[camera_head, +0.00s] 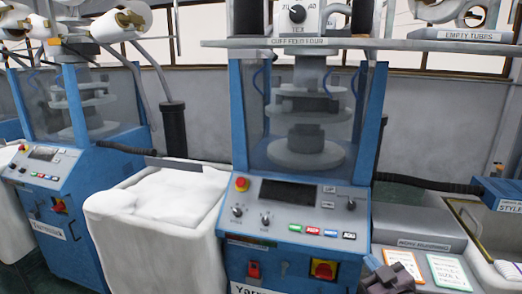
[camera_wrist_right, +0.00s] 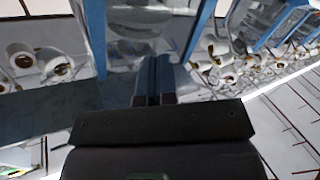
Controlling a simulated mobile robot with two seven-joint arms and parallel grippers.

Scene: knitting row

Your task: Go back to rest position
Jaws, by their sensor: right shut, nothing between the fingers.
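My right gripper (camera_head: 394,274) shows at the bottom right of the head view, dark, in front of the right side of the blue knitting machine (camera_head: 270,270) and beside the cards. In the right wrist view its two fingers (camera_wrist_right: 154,68) lie together with nothing between them. It appears clear of the machine, though the exact gap is hard to judge. My left gripper is in neither view.
A bin of white fabric (camera_head: 150,240) stands left of the machine. A second blue machine (camera_head: 60,215) is farther left. A shelf (camera_head: 330,43) crosses above.

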